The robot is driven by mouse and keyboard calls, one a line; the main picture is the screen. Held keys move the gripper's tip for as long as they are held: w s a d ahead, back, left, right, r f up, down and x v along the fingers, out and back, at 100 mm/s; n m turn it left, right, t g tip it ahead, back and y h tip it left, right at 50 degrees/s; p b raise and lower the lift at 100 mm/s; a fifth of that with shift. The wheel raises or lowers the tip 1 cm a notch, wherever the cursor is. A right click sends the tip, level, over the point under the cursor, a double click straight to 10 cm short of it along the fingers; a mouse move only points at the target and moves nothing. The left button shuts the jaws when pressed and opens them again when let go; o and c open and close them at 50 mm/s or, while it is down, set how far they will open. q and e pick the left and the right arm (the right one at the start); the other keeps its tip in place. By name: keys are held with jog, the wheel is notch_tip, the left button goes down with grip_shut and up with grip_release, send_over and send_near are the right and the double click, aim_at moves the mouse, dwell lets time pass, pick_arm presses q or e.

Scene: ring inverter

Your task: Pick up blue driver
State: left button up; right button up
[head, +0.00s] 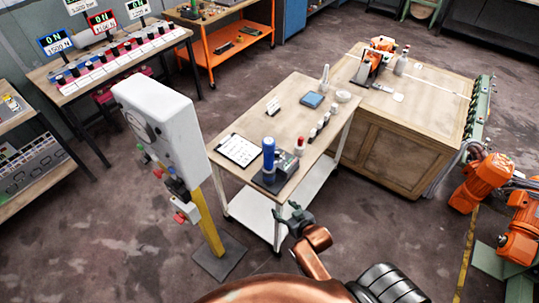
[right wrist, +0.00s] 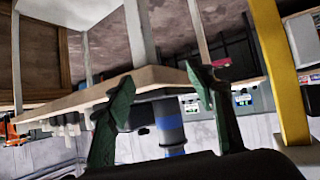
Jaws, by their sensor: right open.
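The blue driver (head: 268,152) stands upright on a dark base (head: 272,180) at the near end of the wooden-topped cart (head: 305,135). My right gripper (head: 293,213) is open and empty, just off the near edge of the cart and apart from the driver. In the right wrist view, which looks upside down, my green fingers (right wrist: 160,75) are spread. Part of the blue driver (right wrist: 170,128) shows between them, beyond the cart top's edge (right wrist: 150,85). My left gripper is in neither view.
A red-capped bottle (head: 300,145) and a dark device (head: 287,162) stand close to the driver. A clipboard (head: 239,150) lies to its left. A white control box on a yellow post (head: 208,225) stands left of the cart. Orange robot arms (head: 485,180) are at the right.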

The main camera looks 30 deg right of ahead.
aim_at(271, 157)
jog(key=w+r+t, duration=0.2)
jog(key=r, duration=0.4)
jog(key=w+d+r+t, duration=0.1)
jog(key=w+r+t, duration=0.1)
jog(key=r, duration=0.4)
jog(key=w+r+t, duration=0.2)
jog(key=w+r, duration=0.1)
jog(key=r, duration=0.4)
jog(key=shift+w+d+m+t+p, duration=0.3)
jog(key=shift+w+d+p, duration=0.05)
jog(key=shift+h, duration=0.4)
jog(key=w, duration=0.7)
jog(key=shift+w+d+r, duration=0.1)
jog(key=shift+w+d, duration=0.05)
jog(key=shift+w, duration=0.15)
grip_shut()
jog(key=shift+r, duration=0.2)
